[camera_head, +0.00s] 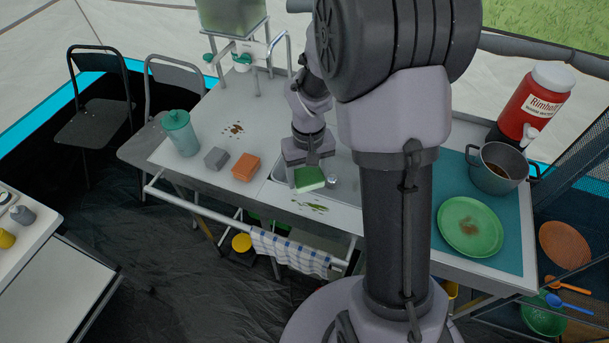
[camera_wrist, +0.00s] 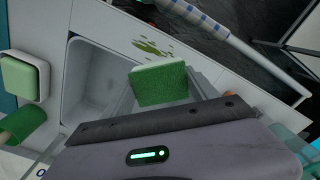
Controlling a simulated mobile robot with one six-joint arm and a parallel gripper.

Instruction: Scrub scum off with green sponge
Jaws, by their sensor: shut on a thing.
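My gripper (camera_head: 307,165) is shut on the green sponge (camera_head: 309,180), which shows a bright green side and a paler edge. The sponge hangs over the small sink (camera_head: 340,185) near its front left edge. In the wrist view the sponge (camera_wrist: 160,87) is just beyond my gripper. A green scum smear (camera_head: 312,206) lies on the counter in front of the sink, apart from the sponge. It also shows in the wrist view (camera_wrist: 152,48). A brown smear (camera_head: 234,129) lies on the counter further left and back.
A grey sponge (camera_head: 216,158), an orange sponge (camera_head: 246,167) and a teal-lidded jug (camera_head: 181,133) stand on the left of the counter. A green plate (camera_head: 470,227) and a pot (camera_head: 497,168) are on the right. A checked towel (camera_head: 290,252) hangs on the front rail.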

